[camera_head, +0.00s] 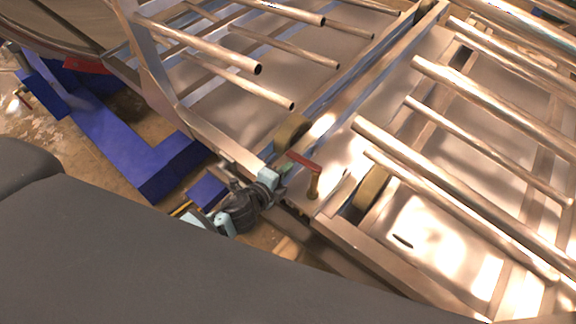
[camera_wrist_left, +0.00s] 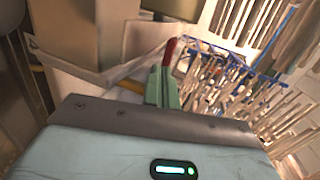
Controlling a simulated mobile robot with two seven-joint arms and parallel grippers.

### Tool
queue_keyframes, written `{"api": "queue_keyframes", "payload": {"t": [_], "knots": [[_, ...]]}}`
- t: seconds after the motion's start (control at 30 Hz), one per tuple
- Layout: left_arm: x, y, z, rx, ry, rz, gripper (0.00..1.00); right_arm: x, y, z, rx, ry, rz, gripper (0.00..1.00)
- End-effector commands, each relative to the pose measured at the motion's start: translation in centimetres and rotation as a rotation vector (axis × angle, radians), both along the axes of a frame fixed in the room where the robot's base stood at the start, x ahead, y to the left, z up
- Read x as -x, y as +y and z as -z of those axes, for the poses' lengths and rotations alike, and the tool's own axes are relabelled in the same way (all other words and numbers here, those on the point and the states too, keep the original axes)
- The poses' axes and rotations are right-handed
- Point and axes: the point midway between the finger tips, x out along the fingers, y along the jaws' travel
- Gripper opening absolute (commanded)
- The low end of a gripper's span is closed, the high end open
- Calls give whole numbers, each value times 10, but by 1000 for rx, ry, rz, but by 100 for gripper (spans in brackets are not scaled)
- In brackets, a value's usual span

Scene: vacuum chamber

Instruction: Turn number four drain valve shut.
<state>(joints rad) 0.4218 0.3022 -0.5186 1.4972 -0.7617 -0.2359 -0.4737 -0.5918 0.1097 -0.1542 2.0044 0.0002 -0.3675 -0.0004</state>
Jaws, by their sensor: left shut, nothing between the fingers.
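A valve with a red lever handle (camera_head: 304,162) and a brass-coloured body (camera_head: 314,185) sits at the near end of the metal frame in the head view. No number is readable on it. My left gripper (camera_head: 286,172) is just left of the valve, its green fingertips close to the lever. In the left wrist view, the fingers (camera_wrist_left: 160,80) are together, with the red handle (camera_wrist_left: 169,51) showing just beyond their tips. I cannot tell whether they touch it. Nothing shows held between the fingers. My right gripper is not in view.
A metal rack frame (camera_head: 345,245) with several long pipes (camera_head: 475,105) fills the right and upper parts of the head view. Tan wheels (camera_head: 371,188) flank the valve area. A blue steel stand (camera_head: 125,150) is at left on the brown floor.

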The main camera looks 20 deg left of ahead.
Motion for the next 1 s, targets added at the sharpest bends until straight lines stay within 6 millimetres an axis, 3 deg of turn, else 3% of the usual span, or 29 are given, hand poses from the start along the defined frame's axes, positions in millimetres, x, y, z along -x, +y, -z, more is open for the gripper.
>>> {"api": "queue_keyframes", "payload": {"t": [0.13,0.57,0.8,1.0], "knots": [[-11,-3,0,1,0,0,0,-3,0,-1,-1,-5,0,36],[-14,-4,0,1,1,0,0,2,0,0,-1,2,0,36],[-32,-4,0,0,0,-2,0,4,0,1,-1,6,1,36],[-33,-3,-2,0,-5,-3,0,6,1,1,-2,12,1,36]]}}
